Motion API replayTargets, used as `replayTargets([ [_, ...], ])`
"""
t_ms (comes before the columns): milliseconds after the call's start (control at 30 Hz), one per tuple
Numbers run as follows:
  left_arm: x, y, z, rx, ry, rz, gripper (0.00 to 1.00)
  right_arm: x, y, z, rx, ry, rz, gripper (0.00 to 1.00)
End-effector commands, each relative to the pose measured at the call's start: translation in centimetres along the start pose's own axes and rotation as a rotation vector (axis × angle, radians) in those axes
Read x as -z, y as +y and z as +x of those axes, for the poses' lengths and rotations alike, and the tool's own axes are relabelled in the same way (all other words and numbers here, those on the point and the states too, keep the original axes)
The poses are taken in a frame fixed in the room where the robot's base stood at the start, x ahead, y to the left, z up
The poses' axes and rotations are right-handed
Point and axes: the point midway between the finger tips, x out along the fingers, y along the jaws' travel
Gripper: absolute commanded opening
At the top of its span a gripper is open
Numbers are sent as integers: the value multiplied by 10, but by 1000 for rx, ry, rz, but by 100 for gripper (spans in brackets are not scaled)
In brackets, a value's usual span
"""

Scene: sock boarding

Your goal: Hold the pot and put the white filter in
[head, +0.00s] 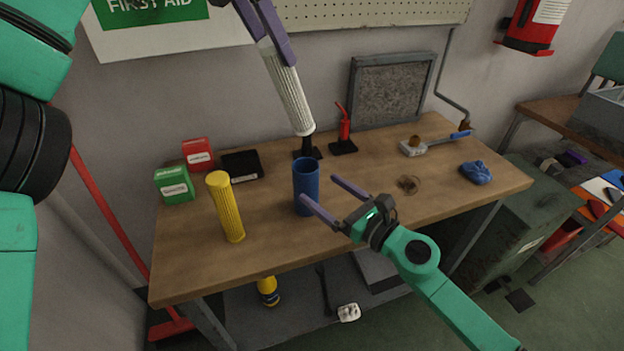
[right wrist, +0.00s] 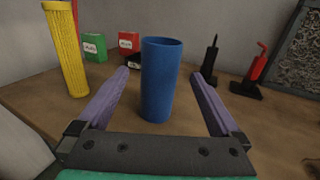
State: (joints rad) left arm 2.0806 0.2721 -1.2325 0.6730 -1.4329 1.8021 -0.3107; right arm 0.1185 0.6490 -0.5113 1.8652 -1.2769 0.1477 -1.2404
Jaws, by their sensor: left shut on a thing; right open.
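The blue pot (head: 306,186) is an open-topped cylinder standing upright on the bench; it also shows in the right wrist view (right wrist: 161,80). My right gripper (head: 320,189) is open, with its fingers reaching toward the pot. In the right wrist view the pot stands between and beyond the fingertips (right wrist: 160,73), with gaps on both sides. The white ribbed filter (head: 292,103) hangs slightly tilted from my left gripper (head: 271,42), which is shut on its upper end. The filter's lower end is above and behind the pot in the head view.
A yellow ribbed filter (head: 226,208) stands left of the pot. Behind are green (head: 174,185) and red (head: 199,154) boxes, a black tray (head: 242,165), a black stand (head: 307,154) with a bare post and a red-topped stand (head: 344,130). A blue cloth (head: 476,173) lies right.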

Motion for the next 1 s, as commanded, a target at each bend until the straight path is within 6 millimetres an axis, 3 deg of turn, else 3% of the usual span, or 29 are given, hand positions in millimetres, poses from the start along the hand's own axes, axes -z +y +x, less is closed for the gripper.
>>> replayTargets([
  [100, 0, 0, 0, 0, 0, 0, 0, -2, -1, 29, 1, -4, -3, 100],
  [300, 0, 0, 0, 0, 0, 0, 0, -1, -1, 60, 1, -2, 1, 100],
  [600, 0, 0, 0, 0, 0, 0, 0, 0, 0, 65, 1, 0, 0, 100],
  [667, 0, 0, 0, 0, 0, 0, 0, 0, 0, 65, 1, 0, 0, 81],
  [800, 0, 0, 0, 0, 0, 0, 0, 0, -1, 65, 1, 0, 0, 27],
  [867, 0, 0, 0, 0, 0, 0, 0, 0, -1, 65, 2, 0, 0, 8],
  [1000, 2, 0, 3, 0, 0, 0, 0, 0, -1, 65, 2, 0, 0, 8],
])
